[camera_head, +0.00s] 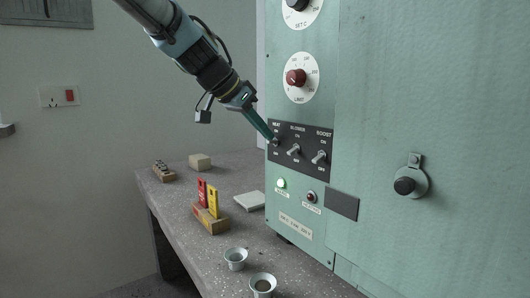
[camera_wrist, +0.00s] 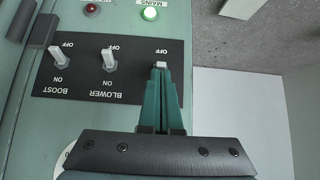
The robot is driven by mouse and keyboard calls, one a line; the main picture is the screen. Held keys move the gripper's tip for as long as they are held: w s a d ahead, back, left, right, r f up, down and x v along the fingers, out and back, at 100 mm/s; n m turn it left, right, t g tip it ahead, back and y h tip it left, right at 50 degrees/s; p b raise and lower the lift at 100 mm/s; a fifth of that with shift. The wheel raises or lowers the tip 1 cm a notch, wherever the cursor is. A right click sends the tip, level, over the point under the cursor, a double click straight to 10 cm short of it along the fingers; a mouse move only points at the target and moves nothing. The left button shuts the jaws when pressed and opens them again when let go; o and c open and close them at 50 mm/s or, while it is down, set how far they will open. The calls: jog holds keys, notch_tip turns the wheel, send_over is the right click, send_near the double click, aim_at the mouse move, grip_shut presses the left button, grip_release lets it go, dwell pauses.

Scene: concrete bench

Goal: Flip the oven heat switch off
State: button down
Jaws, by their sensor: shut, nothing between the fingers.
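The heat switch is the leftmost of three toggles on the black switch panel (camera_head: 300,168) of the green oven cabinet. Its pale lever tip (camera_wrist: 161,65) shows right at the ends of my fingers in the wrist view, where the picture is upside down. My gripper (camera_head: 273,137) is shut, with its green fingers together and nothing held. The fingertips are at the heat lever and seem to touch it. The fingers hide most of the lever and its ON label, so I cannot tell which way it is tilted. The OFF label shows beyond it.
The blower switch (camera_head: 293,150) and boost switch (camera_head: 319,157) stand close beside it. A lit green mains lamp (camera_head: 281,183) and a dark red lamp (camera_head: 311,196) are below. The bench (camera_head: 185,212) holds a block with red and yellow items (camera_head: 211,218) and two small cups (camera_head: 236,259).

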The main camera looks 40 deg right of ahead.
jog(key=shift+a+f+h+b, duration=0.25)
jog(key=shift+f+h+b, duration=0.65)
jog(key=shift+b, duration=3)
jog(key=shift+r+p, duration=0.65)
jog(key=shift+p, duration=0.3)
jog(key=shift+r, duration=0.1)
jog(key=shift+r+p, duration=0.35)
jog(key=shift+r, duration=0.3)
jog(key=shift+r, duration=0.1)
